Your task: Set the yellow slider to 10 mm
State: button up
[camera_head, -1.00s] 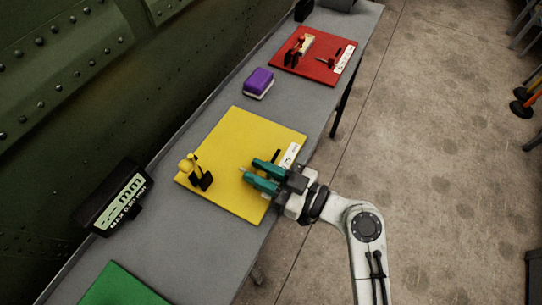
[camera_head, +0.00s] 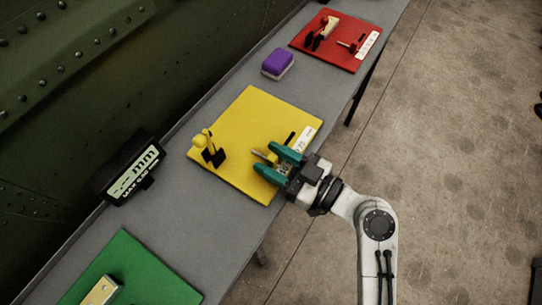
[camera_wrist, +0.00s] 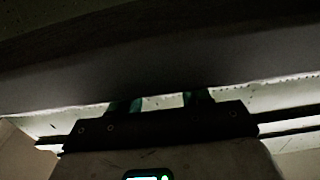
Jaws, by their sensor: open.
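The yellow board (camera_head: 232,118) lies on the grey bench. Near its right edge, a small yellowish slider-like piece (camera_head: 261,154) shows beside a black slot (camera_head: 291,137) and a white label (camera_head: 305,138). My gripper (camera_head: 266,159) is open, its two teal fingers low over the board's right part. The small piece shows at the fingertips, partly hidden; I cannot tell whether they touch it. A yellow handle on a black clamp (camera_head: 213,156) stands at the board's left side. In the dark wrist view, my gripper (camera_wrist: 160,103) shows only finger parts; no slider is recognisable there.
A black display (camera_head: 128,172) reading dashes and "mm" stands left of the board. A purple-and-white block (camera_head: 278,63) and a red board (camera_head: 318,45) lie farther up the bench, a green board (camera_head: 140,275) nearer. The dark riveted fuselage (camera_head: 60,90) borders the bench.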

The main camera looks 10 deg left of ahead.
jog(key=b+v, duration=0.2)
jog(key=v, duration=0.8)
jog(key=s+d+f+m+g+h+p, duration=0.1)
jog(key=s+d+f+m+g+h, duration=0.1)
jog(key=s+d+f+m+h, duration=0.35)
jog(key=s+d+f+m+g+h+p, duration=0.1)
jog(key=s+d+f+m+h, duration=0.25)
jog(key=d+f+h, duration=0.45)
jog(key=s+d+m+g+h, duration=0.2)
jog(key=s+d+m, duration=0.3)
jog(key=d, duration=0.5)
jog(key=shift+s+d+f+h+p, duration=0.15)
jog(key=shift+s+f+h+p, duration=0.2)
jog(key=shift+s+h, duration=0.55)
dwell(1.2)
